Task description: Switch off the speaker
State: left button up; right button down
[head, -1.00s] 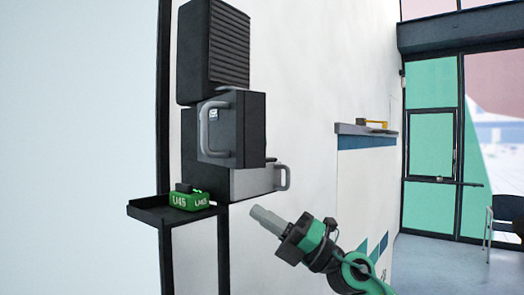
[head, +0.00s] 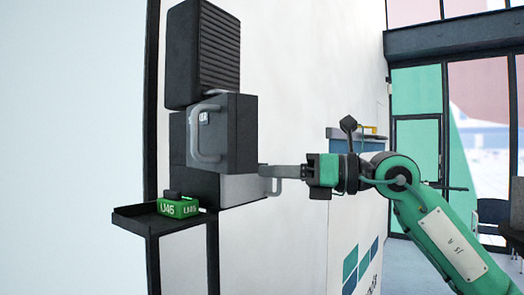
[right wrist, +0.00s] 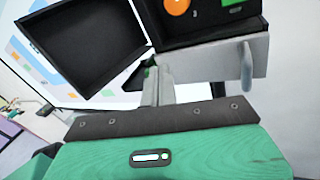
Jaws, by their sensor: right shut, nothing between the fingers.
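A black box with a ribbed front (head: 203,55), which looks like the speaker, sits on top of a stack against the wall. Below it is a dark box with a grey handle (head: 238,130), and under that a grey box with a side handle (head: 240,188). My right gripper (head: 266,171) is shut and empty at the right side of the stack, by the grey box; I cannot tell whether it touches. In the right wrist view the shut fingers (right wrist: 155,88) point toward the grey box (right wrist: 205,65). A black box above shows an orange round part (right wrist: 177,6). My left gripper is not in view.
A green block marked U45 (head: 178,208) stands on a dark shelf (head: 135,217) left of the stack. Windows and a chair (head: 490,213) are at the far right.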

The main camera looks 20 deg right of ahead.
jog(key=d+r+m+t+h, duration=0.1)
jog(key=d+r+t+h, duration=0.2)
jog(key=d, duration=0.6)
notch_tip(320, 180, up, 3)
jog(key=shift+s+f+m+t+h, duration=0.1)
jog(key=shift+s+m+t+h, duration=0.25)
jog(key=shift+h, duration=0.85)
jog(key=p+x, duration=0.5)
jog(key=x, duration=0.9)
jog(key=shift+p, duration=0.3)
jog(key=shift+f, duration=0.15)
